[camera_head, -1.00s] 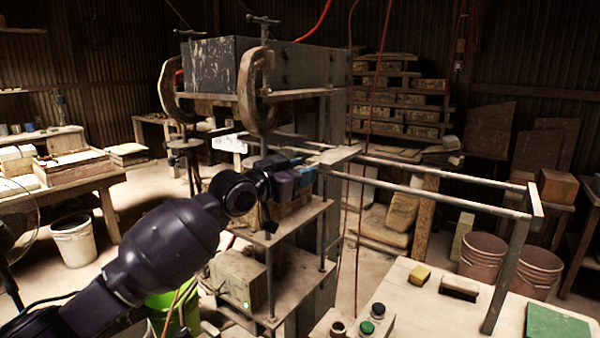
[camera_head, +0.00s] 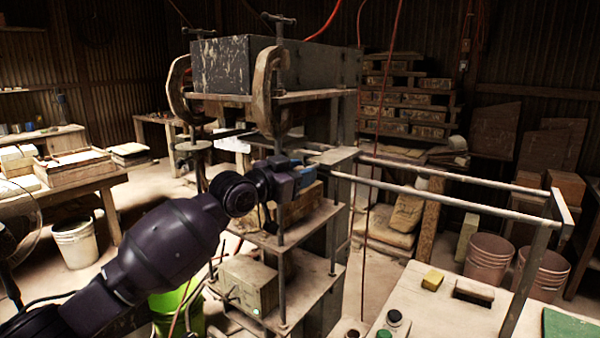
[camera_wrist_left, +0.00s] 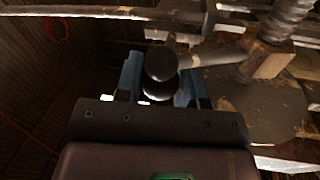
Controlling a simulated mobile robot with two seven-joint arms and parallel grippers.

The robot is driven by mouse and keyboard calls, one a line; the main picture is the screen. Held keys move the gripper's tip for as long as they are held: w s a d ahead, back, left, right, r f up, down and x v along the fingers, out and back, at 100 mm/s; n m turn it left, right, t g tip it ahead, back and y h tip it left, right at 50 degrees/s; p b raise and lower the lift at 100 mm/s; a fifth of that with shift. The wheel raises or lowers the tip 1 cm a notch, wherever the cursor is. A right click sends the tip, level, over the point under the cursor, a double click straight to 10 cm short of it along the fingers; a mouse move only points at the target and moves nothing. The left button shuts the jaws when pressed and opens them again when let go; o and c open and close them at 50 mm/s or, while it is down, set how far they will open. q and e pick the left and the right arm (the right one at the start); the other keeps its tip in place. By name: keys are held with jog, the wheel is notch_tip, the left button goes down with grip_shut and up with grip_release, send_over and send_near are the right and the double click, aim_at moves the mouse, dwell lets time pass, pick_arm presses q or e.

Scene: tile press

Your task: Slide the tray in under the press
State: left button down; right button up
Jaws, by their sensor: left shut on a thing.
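The press (camera_head: 320,65) stands mid-view, a grey block above a shelf with curved clamps (camera_head: 270,90) at its front. My left gripper (camera_head: 292,172) is just below the clamps, at the near side of the press. In the left wrist view it (camera_wrist_left: 160,85) is shut on a dark, round-ended handle (camera_wrist_left: 160,62). A flat dark edge (camera_head: 236,131) shows between the clamps, but I cannot tell if it is the tray. The gripper and clamps hide much of this gap. My right gripper is not in view.
An open rail frame (camera_head: 455,178) reaches right from the press to a bench (camera_head: 440,305) with a yellow sponge (camera_head: 432,280), a brush (camera_head: 473,292) and buttons. Buckets (camera_head: 487,260) stand behind it. A shelf with a grey box (camera_head: 248,280) is below my gripper.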

pick_arm(q)
jog(key=shift+w+a, duration=0.15)
jog(key=shift+a, duration=0.05)
jog(key=shift+r, duration=0.1)
jog(key=c, duration=1.1)
grip_release()
jog(key=o, duration=0.3)
jog(key=shift+a, duration=0.1)
jog(key=shift+o, duration=0.2)
jog(key=v, duration=1)
jog(key=shift+s+a+b, duration=0.25)
jog(key=shift+s+b, duration=0.05)
jog(key=shift+b, duration=0.15)
